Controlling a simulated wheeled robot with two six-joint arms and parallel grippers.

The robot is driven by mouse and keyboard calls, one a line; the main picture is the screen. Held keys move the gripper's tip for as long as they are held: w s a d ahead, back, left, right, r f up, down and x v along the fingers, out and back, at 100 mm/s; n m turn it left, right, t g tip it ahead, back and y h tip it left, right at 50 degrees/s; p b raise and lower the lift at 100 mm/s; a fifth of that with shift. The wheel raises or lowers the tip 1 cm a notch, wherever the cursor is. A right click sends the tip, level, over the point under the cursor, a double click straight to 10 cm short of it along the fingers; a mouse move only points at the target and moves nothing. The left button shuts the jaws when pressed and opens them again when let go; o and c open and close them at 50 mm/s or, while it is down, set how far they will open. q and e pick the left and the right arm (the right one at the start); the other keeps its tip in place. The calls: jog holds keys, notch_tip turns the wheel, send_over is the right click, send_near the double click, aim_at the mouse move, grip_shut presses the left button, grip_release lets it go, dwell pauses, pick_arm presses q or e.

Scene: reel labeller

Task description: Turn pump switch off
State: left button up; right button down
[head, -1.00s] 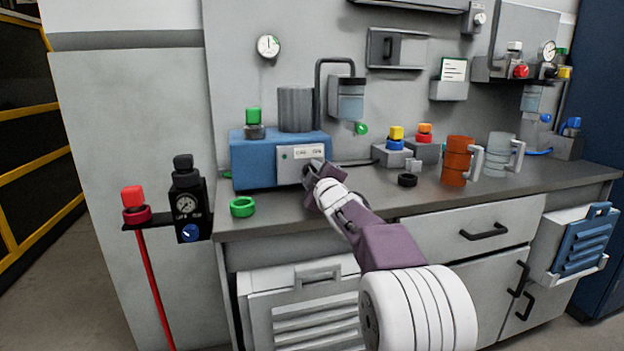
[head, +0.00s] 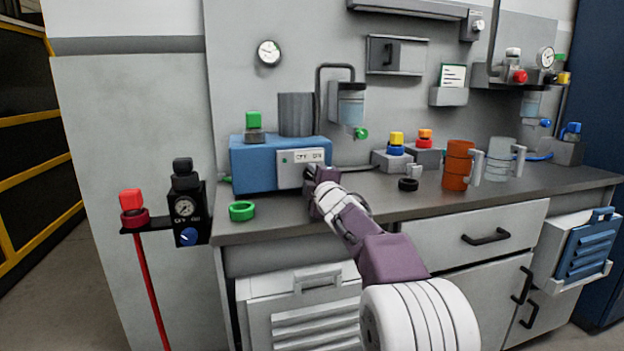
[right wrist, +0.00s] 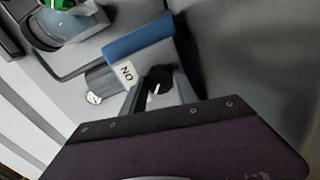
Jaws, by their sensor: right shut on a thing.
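The pump is a blue box (head: 253,165) on the left of the bench, with a pale front panel (head: 289,170) lettered OFF and ON. My right gripper (head: 314,176) is at the panel's right lower part and hides the switch in the head view. In the right wrist view the switch is a black knob (right wrist: 159,80) with a white mark, beside the ON label (right wrist: 127,72). My right gripper (right wrist: 158,92) is shut on this knob. Which label the mark points to I cannot tell. My left gripper is in neither view.
A green ring (head: 242,211) lies at the bench's front left edge. A small black ring (head: 408,184), an orange mug (head: 457,166) and a clear mug (head: 499,160) stand to the right. The bench top (head: 400,207) in front of them is clear.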

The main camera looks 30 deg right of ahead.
jog(key=c, duration=0.9)
grip_release()
jog(key=shift+c, duration=0.2)
jog(key=v, duration=0.9)
jog(key=shift+p, duration=0.35)
